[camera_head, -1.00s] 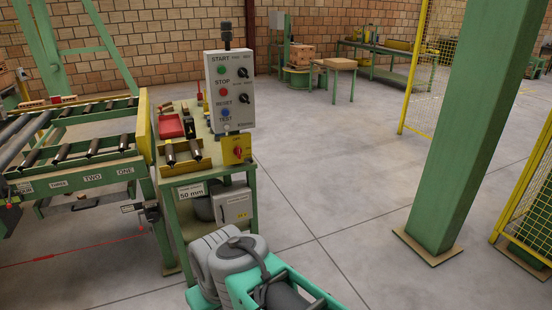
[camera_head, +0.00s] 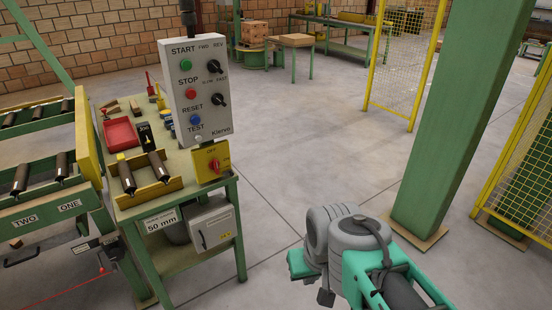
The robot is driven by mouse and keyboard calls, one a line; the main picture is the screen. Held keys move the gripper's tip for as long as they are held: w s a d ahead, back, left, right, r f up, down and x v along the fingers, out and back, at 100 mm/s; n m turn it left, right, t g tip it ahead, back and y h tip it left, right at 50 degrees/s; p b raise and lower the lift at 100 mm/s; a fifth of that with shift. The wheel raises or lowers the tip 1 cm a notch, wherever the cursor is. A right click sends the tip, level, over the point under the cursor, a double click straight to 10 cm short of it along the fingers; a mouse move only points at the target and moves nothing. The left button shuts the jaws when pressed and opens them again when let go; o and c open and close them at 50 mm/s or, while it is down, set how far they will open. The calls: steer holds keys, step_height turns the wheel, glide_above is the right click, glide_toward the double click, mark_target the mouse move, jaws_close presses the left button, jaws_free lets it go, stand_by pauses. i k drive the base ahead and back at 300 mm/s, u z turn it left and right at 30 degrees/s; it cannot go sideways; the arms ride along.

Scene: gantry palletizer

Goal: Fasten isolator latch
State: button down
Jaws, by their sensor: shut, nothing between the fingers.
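The isolator is a yellow box (camera_head: 208,165) with a red rotary handle (camera_head: 214,166) and an OFF mark. It sits on the near right corner of the green bench (camera_head: 190,205), just below the grey control panel (camera_head: 200,95). A grey cabinet (camera_head: 213,225) with a small dark handle on its front hangs under the bench top. I cannot make out a separate latch at this size. My arm's grey and teal links show at the lower middle, right of the bench and apart from it. My gripper's fingers are not visible.
A roller conveyor (camera_head: 40,220) stands left of the bench. A red tray (camera_head: 120,132) and small tools lie on the bench. A green post (camera_head: 465,110) and yellow mesh fencing (camera_head: 405,65) stand on the right. The floor (camera_head: 300,150) between bench and post is open.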

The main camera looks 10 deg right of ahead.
mark_target(229, 171)
steer(key=u, duration=0.05)
steer(key=i, duration=0.85)
steer(key=u, duration=0.8)
steer(key=i, duration=0.45)
steer(key=u, duration=0.45)
